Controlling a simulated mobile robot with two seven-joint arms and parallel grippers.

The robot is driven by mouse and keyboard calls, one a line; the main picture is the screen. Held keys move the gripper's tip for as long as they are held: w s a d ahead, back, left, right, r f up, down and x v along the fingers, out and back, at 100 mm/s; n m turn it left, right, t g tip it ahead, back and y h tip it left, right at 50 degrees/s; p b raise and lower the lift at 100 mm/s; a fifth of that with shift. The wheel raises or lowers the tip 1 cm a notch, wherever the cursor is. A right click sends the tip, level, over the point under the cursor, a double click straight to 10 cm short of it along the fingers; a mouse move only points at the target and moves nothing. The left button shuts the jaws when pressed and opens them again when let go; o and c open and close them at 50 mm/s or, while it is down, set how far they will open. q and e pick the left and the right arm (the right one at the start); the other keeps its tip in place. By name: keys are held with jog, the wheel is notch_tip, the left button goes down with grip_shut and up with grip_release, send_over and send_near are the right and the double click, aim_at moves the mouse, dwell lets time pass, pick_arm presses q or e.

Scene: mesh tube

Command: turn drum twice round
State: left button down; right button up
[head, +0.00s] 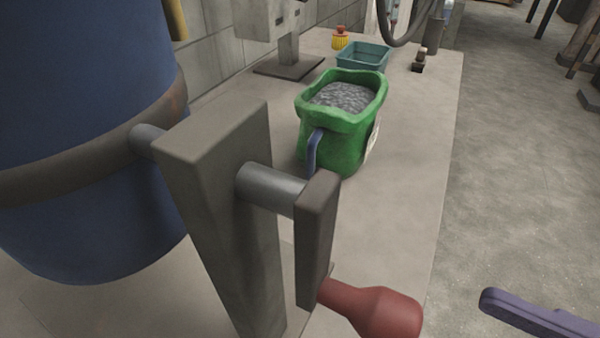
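The blue drum (85,70) with a dark band round it fills the left side of the head view. A shaft runs from it through an upright grey post (215,190) to a crank arm (317,235). The crank arm hangs down, and a red handle (375,308) sticks out from its lower end to the right. A purple finger of what seems to be my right gripper (540,316) shows at the lower right, apart from the red handle. The rest of that gripper is out of frame. My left gripper is not seen.
A green bag (340,145) of grey gravel, with a blue handle (314,150) at its side, stands on the bench (420,150) behind the crank. A teal bin (362,57) and a grey stand (288,66) are farther back. Open floor (520,170) lies to the right.

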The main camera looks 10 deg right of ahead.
aim_at(354, 299)
jog(key=x, duration=0.9)
jog(key=shift+w+a+r+p, duration=0.1)
jog(key=shift+a+p, duration=0.3)
jog(key=shift+a, duration=0.05)
grip_shut()
dwell(0.9)
